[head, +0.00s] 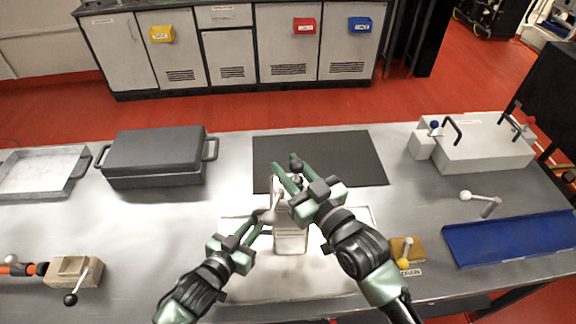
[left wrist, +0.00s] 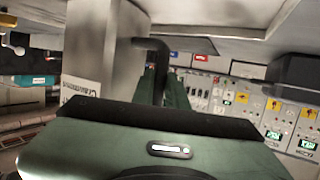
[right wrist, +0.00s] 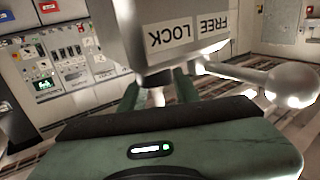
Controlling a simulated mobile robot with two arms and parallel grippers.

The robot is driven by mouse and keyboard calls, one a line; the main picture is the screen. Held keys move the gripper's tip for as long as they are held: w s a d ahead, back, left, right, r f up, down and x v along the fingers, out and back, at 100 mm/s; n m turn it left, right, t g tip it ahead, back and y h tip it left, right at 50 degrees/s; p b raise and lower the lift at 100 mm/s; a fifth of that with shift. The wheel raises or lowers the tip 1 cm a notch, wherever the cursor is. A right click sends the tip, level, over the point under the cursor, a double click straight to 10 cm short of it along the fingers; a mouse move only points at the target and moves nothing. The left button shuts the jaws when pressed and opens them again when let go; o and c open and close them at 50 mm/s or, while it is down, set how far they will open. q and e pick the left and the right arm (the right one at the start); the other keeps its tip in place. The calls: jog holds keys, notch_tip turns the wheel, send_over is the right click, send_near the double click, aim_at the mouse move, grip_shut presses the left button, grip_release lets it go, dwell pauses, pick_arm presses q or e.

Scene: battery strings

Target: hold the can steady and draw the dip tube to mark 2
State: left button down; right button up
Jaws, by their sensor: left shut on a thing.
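The can (head: 290,238) stands upright, pale metal, at the middle front of the bench. It shows close up with a printed label in the left wrist view (left wrist: 92,50). My left gripper (head: 264,220) is shut on its dark handle (left wrist: 157,62). A collar block marked FREE and LOCK (right wrist: 180,35) sits above the can, with a ball-ended lever (right wrist: 285,87). My right gripper (head: 288,172) is over the can's top, its fingers apart on either side of a narrow post under the block. The dip tube and its marks are mostly hidden by my right gripper.
A dark mat (head: 345,155) lies behind the can. A lidded grey case (head: 155,155) and shallow tray (head: 40,170) are left. A yellow block with a lever (head: 405,250), a blue tray (head: 510,238) and a white box with handles (head: 480,145) are right.

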jog(key=shift+w+a, duration=0.15)
jog(key=shift+w, duration=0.1)
jog(key=shift+f, duration=0.1)
grip_shut()
dwell(1.2)
